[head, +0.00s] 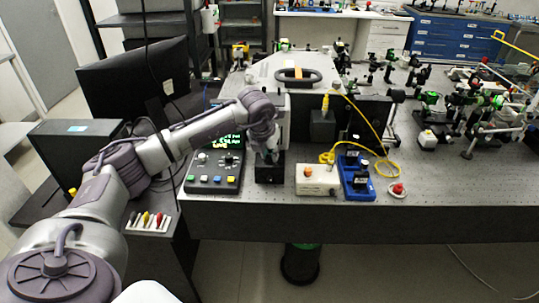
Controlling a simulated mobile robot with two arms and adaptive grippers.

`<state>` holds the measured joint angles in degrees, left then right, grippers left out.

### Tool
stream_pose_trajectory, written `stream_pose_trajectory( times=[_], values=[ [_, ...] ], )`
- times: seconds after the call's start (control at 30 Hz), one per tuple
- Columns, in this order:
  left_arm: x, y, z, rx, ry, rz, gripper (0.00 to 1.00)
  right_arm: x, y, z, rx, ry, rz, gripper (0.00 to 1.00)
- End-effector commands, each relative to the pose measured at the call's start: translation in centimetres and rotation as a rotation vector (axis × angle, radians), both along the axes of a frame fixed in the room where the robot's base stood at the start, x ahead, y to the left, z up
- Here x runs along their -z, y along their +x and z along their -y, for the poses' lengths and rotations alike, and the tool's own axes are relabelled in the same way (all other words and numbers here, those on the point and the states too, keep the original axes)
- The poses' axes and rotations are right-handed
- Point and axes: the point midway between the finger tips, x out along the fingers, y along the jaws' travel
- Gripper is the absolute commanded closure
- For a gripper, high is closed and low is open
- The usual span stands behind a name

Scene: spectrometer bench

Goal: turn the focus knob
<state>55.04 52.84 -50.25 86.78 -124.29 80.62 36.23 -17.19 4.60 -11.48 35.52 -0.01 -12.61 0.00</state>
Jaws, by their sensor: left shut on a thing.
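My left arm reaches in from the left over the optical bench (370,200). My left gripper (269,157) points down at the top of a small black box (270,174) near the bench's front edge. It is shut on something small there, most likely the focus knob. The fingers and wrist hide the knob, so its shape and turn angle cannot be seen. My right gripper is not in view.
Left of the box is a controller (213,181) with a green display and coloured buttons. To the right are a cream box (317,188) with an orange button, a blue unit (355,180) and yellow cables.

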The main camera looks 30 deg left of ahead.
Motion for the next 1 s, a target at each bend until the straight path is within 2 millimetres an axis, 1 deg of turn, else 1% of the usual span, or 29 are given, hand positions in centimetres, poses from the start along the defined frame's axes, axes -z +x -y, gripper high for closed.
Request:
stream_pose_trajectory(
  times=[0.03, 0.17, 0.4, 0.7, 1.0],
  values=[
    [0.2, 0.0, -0.1, 0.027, 0.001, 0.002, 1.0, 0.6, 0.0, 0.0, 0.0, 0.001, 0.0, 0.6],
    [0.3, 0.0, -0.2, 0.127, 0.0, 0.002, 1.0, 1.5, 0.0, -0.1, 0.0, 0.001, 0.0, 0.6],
    [0.2, 0.1, -0.3, 0.35, -0.002, 0.003, 1.0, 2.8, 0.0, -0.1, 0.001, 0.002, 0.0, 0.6],
    [0.0, 0.1, -0.4, 0.634, -0.002, 0.003, 1.0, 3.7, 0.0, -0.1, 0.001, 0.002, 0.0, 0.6],
    [-0.1, 0.2, -0.5, 0.909, -0.002, 0.003, 1.0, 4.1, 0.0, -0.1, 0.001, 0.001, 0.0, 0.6]
  ],
)
